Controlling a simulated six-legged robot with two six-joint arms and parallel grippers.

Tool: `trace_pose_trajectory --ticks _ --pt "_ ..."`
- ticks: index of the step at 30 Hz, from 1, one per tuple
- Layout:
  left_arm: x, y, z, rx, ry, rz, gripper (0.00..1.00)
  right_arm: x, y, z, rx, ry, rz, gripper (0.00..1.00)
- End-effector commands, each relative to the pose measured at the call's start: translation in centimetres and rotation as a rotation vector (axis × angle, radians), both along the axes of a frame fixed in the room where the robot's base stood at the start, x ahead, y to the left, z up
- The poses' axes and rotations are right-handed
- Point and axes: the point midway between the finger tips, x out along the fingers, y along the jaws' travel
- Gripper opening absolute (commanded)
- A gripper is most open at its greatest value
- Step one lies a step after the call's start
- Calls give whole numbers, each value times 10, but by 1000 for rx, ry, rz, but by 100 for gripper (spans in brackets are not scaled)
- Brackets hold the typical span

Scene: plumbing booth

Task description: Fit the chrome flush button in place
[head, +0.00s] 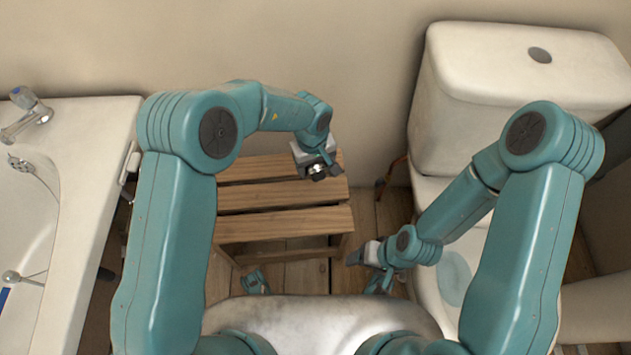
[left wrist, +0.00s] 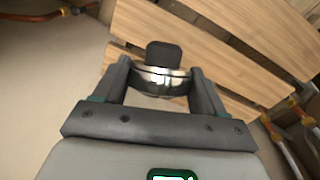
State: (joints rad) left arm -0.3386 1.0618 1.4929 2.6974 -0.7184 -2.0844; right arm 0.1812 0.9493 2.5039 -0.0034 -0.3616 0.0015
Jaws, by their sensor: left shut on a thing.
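The chrome flush button (left wrist: 160,78) is a round, shiny metal piece with a dark block-like part on its far side. My left gripper (head: 320,170) is shut on it above the wooden slatted stool; the fingers also show on both sides of it in the left wrist view (left wrist: 162,85). The white toilet cistern (head: 520,90) stands at the upper right in the head view, with a dark round hole (head: 540,55) in its lid. The left gripper is well to the left of the cistern. My right gripper (head: 368,268) is low, right of the stool; its jaw state is unclear.
The slatted wooden stool (head: 285,222) stands between my arms. A white basin or bath (head: 60,215) with taps is at the left. The toilet bowl (head: 430,285) is below the cistern, partly behind my right arm. A braided hose (head: 392,175) runs near the cistern.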

Motion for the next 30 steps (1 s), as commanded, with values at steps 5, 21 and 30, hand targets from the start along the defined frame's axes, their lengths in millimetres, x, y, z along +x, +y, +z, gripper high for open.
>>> trace_pose_trajectory --ticks 5,21,30 --pt "0 0 -14 -1 -1 0 32 1 -1 -6 -1 -2 -5 70" --pt "0 0 -65 -1 -1 0 32 7 -6 -26 -5 -12 -25 70" --pt "0 0 -68 -1 -1 0 96 6 -5 -25 -4 -10 -23 70"
